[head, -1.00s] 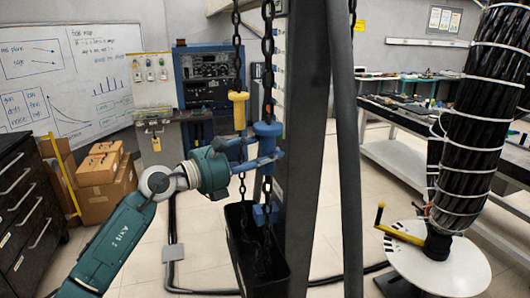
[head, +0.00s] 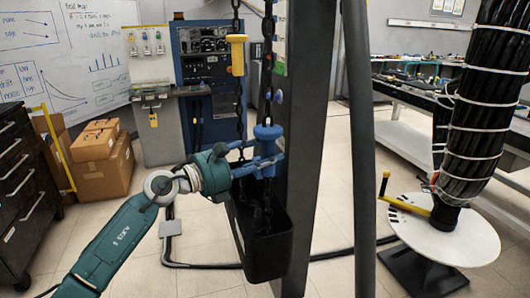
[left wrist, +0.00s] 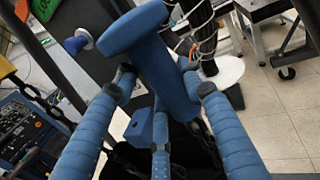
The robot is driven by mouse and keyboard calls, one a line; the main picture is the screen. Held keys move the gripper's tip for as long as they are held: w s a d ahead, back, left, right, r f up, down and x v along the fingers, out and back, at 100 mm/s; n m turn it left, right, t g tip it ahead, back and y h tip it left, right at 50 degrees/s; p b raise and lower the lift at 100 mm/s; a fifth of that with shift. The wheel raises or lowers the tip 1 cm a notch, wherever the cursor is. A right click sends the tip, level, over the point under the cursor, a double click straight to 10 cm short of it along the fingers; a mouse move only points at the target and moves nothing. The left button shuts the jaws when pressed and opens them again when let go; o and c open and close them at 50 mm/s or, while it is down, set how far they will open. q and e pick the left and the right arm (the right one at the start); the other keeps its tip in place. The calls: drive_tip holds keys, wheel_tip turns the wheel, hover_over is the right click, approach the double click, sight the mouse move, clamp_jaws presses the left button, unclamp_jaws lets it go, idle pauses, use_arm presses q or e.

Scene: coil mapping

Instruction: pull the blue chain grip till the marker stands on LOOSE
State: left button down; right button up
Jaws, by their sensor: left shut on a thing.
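The blue chain grip (head: 267,132) is a flanged blue cylinder on the right-hand dark chain, in front of the dark column. My left gripper (head: 266,160) has its blue fingers closed around the grip, coming from the left. In the left wrist view the grip (left wrist: 165,65) stands between the fingers (left wrist: 160,90), its wide flange towards the camera. A smaller blue block (left wrist: 140,128) shows beyond it. A yellow grip (head: 237,55) hangs higher on the left-hand chain. My right gripper is not in view.
A black chain bin (head: 266,258) is fixed to the column (head: 305,120), just below the blue grip. A grey post (head: 360,150) stands to the right. A white disc (head: 450,245) with a yellow-handled crank (head: 405,203) is farther right. Boxes (head: 95,150) stand at left.

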use_arm(q)
drive_tip(key=shift+f, duration=0.4)
drive_tip(key=c, duration=1.2)
unclamp_jaws()
drive_tip(key=shift+o, duration=1)
drive_tip(key=shift+r, duration=0.15)
drive_tip(key=v, duration=1.2)
